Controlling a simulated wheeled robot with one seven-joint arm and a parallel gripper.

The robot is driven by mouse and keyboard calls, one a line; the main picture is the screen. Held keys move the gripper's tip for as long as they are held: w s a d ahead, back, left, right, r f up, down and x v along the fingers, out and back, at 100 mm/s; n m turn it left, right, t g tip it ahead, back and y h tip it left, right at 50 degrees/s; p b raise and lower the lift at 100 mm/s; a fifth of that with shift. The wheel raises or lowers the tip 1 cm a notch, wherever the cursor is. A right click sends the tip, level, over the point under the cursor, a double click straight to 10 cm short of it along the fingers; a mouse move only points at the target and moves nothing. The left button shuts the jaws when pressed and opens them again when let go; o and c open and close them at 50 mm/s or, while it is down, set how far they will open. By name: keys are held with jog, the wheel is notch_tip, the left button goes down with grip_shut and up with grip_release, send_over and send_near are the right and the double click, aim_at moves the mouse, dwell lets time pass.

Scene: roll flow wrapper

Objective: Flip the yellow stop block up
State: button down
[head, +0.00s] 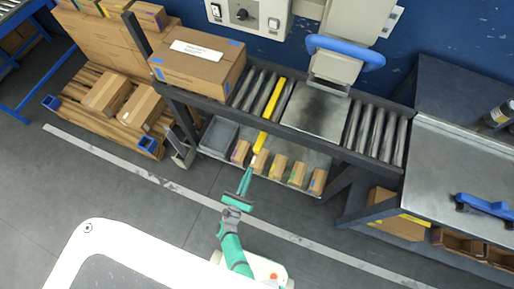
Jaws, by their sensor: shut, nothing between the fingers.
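The yellow stop block (273,100) shows as a long narrow bar lying across the roller conveyor, between the rollers left of the steel plate. A yellow piece (260,142) continues in line with it over the conveyor's front rail and hangs down toward the lower shelf. My gripper (248,172) is green, shut and empty. It points up toward the conveyor, in front of the lower shelf and just below the yellow piece's lower end. I cannot tell whether its fingertips touch anything.
A large cardboard box (197,66) sits on the conveyor's left end. Several small boxes and a grey bin (217,136) stand on the shelf below. A machine head with a blue handle (345,50) overhangs the steel plate (310,108).

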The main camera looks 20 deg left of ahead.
aim_at(257, 149)
jog(key=shift+w+a+f, duration=0.1)
dwell(0.3)
jog(key=shift+w+d+r, duration=0.1)
jog(key=shift+w+r, duration=1)
jog(key=shift+w, duration=0.5)
jog(key=shift+w+d+r, duration=0.1)
jog(key=shift+w+r, duration=0.95)
jog(key=shift+w, duration=0.55)
jog(key=shift+w+r, duration=1.1)
jog(key=shift+w, duration=0.5)
